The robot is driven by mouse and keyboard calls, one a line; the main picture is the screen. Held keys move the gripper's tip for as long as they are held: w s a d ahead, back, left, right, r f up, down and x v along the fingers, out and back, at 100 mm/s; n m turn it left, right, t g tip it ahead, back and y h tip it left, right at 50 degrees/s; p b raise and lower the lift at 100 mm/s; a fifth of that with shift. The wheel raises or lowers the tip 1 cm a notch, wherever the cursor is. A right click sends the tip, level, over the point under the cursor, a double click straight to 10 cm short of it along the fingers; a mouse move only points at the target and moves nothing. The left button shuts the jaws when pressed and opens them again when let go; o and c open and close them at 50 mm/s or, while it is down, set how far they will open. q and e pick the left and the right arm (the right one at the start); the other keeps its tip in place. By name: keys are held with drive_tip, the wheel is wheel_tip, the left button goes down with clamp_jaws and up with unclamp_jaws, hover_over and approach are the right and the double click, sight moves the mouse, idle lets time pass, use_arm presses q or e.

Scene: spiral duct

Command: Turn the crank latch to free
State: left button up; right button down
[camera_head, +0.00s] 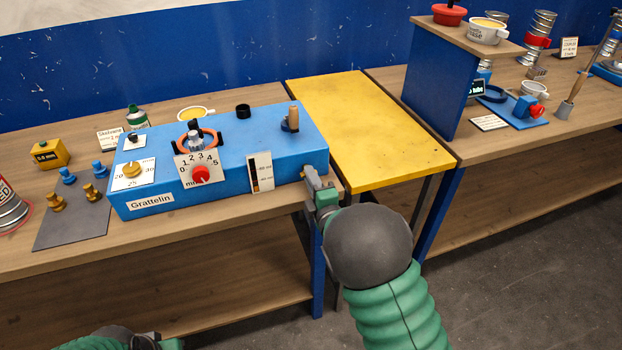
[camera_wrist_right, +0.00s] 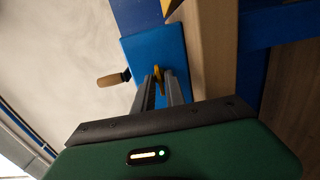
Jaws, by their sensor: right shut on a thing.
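The blue Grattelin box (camera_head: 240,172) stands on the wooden bench. A crank with an upright wooden handle (camera_head: 294,118) is on its top at the right; the handle (camera_wrist_right: 112,79) also shows in the wrist view. My right gripper (camera_head: 316,182) is at the box's right end. In the wrist view its fingers (camera_wrist_right: 160,84) are shut on a small yellow piece, apparently the crank latch (camera_wrist_right: 158,73), at the blue end face. The fingers partly hide it. My left gripper (camera_head: 158,343) is barely in view at the bottom edge, and its jaws cannot be made out.
A yellow table (camera_head: 370,125) stands right of the box. A blue upright panel (camera_head: 432,85) rises beyond it on the other bench. A grey mat (camera_head: 72,228) with several small knobs lies left of the box. The floor at the right is clear.

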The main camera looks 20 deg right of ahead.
drive_tip(key=shift+s+a+f, duration=0.1)
drive_tip(key=shift+a+f, duration=0.05)
drive_tip(key=shift+f, duration=0.25)
drive_tip(key=c, duration=1.6)
unclamp_jaws()
drive_tip(key=shift+r, duration=0.2)
drive_tip(key=shift+s, duration=0.1)
drive_tip(key=s+p, duration=1)
drive_tip(key=s, duration=0.6)
drive_tip(key=shift+s+d+p, duration=0.25)
drive_tip(key=shift+d+p, duration=0.05)
drive_tip(key=shift+p, duration=0.1)
